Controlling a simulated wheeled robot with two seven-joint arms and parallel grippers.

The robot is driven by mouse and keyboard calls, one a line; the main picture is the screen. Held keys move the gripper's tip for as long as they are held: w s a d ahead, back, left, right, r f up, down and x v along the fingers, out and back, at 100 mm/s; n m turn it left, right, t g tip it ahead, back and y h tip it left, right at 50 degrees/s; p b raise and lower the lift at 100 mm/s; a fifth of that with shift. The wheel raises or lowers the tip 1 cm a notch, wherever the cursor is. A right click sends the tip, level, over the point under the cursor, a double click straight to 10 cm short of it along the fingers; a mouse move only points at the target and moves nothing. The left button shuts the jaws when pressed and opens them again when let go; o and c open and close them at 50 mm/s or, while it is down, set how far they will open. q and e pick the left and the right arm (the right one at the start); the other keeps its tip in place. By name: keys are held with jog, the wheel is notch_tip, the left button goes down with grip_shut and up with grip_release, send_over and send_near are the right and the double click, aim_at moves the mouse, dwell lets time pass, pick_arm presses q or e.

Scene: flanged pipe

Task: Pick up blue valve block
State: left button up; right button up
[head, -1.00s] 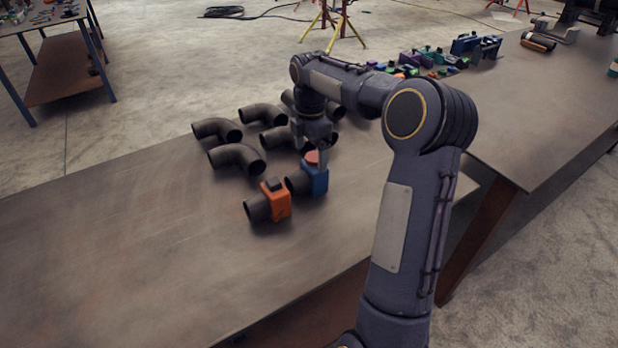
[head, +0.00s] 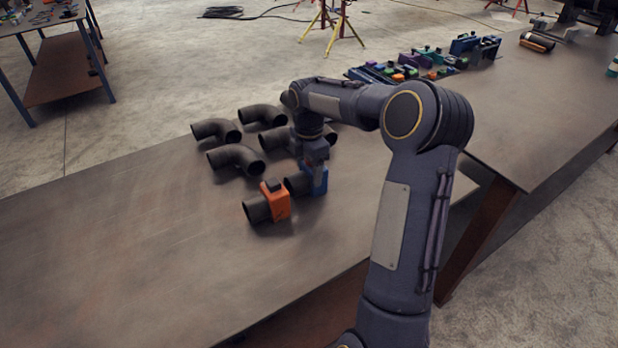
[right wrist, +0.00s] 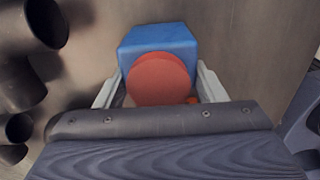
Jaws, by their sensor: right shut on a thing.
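The blue valve block (head: 319,181) sits on a dark pipe piece on the table, just right of the orange valve block (head: 275,201). In the right wrist view the blue valve block (right wrist: 158,42) shows its blue body and a round red knob (right wrist: 159,79) on top. My right gripper (head: 315,168) is over the block from above. Its pale fingers (right wrist: 157,88) stand on both sides of the block and are shut on it. The fingertips are partly hidden behind the block and knob. My left gripper is not in view.
Several dark pipe elbows (head: 236,158) lie left of and behind my right gripper. The orange block stands close on the left. The front left of the steel table (head: 130,260) is clear. Small coloured parts (head: 405,68) lie farther back on the right.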

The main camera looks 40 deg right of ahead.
grip_shut()
jog(key=shift+r, duration=0.15)
